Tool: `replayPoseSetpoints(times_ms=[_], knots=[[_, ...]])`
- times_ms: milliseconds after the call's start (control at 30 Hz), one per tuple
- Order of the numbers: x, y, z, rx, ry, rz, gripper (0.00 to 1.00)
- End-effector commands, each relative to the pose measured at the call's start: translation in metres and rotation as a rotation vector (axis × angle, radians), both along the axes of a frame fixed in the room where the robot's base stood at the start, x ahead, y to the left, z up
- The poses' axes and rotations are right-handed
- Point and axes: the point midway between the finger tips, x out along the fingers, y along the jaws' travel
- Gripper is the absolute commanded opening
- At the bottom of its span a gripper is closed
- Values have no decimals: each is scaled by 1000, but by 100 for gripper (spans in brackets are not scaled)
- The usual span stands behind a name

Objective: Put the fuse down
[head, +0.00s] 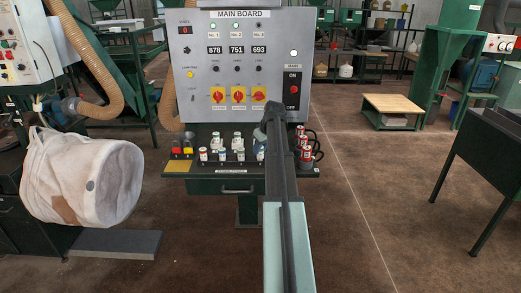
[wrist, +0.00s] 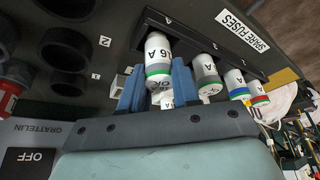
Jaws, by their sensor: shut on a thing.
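In the wrist view my gripper (wrist: 157,84) has its two blue fingers shut on a white fuse (wrist: 158,50) with a green band and "16 A" lettering. The held fuse is in line with the spare fuses, its far end at the black rack (wrist: 185,37); I cannot tell whether it is seated. Further fuses stand along the rack: one grey and white with green (wrist: 206,75), one with a blue band (wrist: 236,82), one with a red band (wrist: 258,90). In the head view my gripper (head: 270,125) is over the shelf, and my arm hides part of it.
Black round sockets (wrist: 66,48) numbered 1 and 2 lie left of my gripper in the wrist view. The main board (head: 235,60) rises behind the shelf. Red-and-white cylinders (head: 305,145) stand at the shelf's right. Another white lettered piece (wrist: 165,99) is close by the fingers.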

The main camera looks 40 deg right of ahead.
Motion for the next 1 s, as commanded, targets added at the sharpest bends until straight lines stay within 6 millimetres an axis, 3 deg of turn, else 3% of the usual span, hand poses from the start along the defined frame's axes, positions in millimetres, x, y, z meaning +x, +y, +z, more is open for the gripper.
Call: replayPoseSetpoints(times_ms=[467,500,733,1000], knots=[[0,0,-10,0,0,0,0],[0,0,-10,0,0,0,35],[0,0,-9,0,0,0,56],[0,0,-8,0,0,0,56]])
